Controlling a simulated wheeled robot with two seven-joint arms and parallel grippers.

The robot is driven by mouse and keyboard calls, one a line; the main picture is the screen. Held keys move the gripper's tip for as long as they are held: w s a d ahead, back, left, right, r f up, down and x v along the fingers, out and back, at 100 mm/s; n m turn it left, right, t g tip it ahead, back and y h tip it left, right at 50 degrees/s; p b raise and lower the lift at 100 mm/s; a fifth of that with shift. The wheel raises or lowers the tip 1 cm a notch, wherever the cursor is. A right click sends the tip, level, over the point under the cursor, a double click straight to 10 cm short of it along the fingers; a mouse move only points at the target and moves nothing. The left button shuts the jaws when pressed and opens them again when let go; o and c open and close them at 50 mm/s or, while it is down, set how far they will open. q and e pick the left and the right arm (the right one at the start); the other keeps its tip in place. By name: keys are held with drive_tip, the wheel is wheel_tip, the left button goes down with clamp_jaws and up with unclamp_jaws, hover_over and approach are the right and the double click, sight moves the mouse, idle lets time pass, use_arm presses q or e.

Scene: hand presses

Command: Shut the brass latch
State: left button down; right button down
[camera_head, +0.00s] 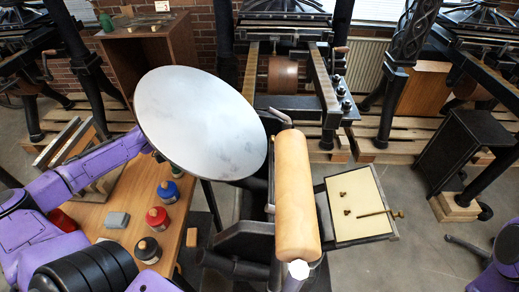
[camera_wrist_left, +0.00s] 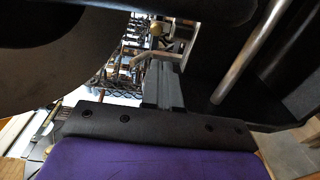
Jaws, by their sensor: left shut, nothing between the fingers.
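A cream panel in a dark frame (camera_head: 355,185) sits to the right of the wooden roller (camera_head: 293,200). Brass pieces show on it: two small knobs (camera_head: 344,195) and a thin brass rod with a round end (camera_head: 397,213) that reaches the frame's right edge. I take this rod as the latch, but cannot tell its state. My left arm comes in from the left, and its gripper is hidden behind the large grey disc in the head view. In the left wrist view my left gripper (camera_wrist_left: 165,85) is shut and empty, with a small brass ball (camera_wrist_left: 183,31) beyond it.
The grey disc (camera_head: 200,122) stands tilted beside the roller. A wooden table (camera_head: 110,225) at left holds red, blue and black ink jars (camera_head: 158,217) and a grey block (camera_head: 117,220). Other presses (camera_head: 290,75) stand behind. Floor (camera_head: 400,265) at front right is clear.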

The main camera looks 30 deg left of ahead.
use_arm(q)
drive_tip(key=b+x, duration=0.6)
drive_tip(key=x, duration=0.8)
drive_tip(key=shift+s+r+b, duration=0.2)
drive_tip(key=shift+r+b, duration=0.1)
